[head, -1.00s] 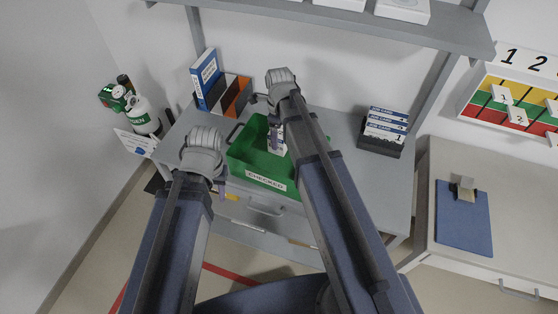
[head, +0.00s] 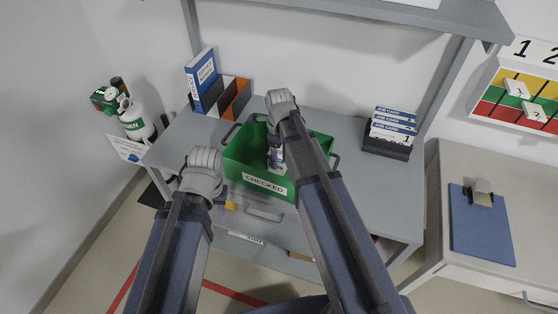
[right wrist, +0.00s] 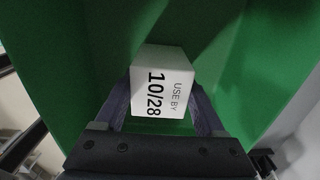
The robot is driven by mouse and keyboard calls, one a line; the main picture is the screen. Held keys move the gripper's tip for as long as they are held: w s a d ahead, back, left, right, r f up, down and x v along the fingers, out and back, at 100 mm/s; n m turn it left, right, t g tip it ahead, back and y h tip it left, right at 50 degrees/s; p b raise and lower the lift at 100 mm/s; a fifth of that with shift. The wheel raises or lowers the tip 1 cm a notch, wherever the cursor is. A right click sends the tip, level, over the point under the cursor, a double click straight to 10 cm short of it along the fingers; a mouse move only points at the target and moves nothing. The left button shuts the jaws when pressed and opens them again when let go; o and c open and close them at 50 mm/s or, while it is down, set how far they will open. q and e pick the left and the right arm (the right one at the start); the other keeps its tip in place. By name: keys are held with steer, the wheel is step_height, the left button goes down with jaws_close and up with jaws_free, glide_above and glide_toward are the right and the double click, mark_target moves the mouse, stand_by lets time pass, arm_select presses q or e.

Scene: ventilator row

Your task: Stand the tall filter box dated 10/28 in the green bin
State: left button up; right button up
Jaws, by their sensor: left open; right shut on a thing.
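The filter box (right wrist: 163,85) is white and reads "USE BY 10/28" in the right wrist view. My right gripper (right wrist: 163,112) is shut on it, one finger on each side. In the head view the box (head: 277,158) shows below my right gripper (head: 275,148), inside the green bin (head: 240,160) labelled CHECKED. It looks upright; whether its base touches the bin floor is hidden. My left gripper (head: 220,202) is open and empty, in front of the bin's left side, partly hidden by its own wrist.
The bin stands on a grey bench (head: 350,190). Binders (head: 202,82) stand at the back left, and a job card holder (head: 388,140) at the right. A green-topped oxygen cylinder (head: 136,120) is left of the bench. A blue clipboard (head: 480,235) lies on the right counter.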

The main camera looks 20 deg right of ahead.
steer(key=shift+f, duration=0.2)
steer(key=o, duration=1.5)
steer(key=shift+r, duration=0.1)
step_height(320, 180, up, 12)
steer(key=p, duration=1.2)
steer(key=shift+r, duration=0.1)
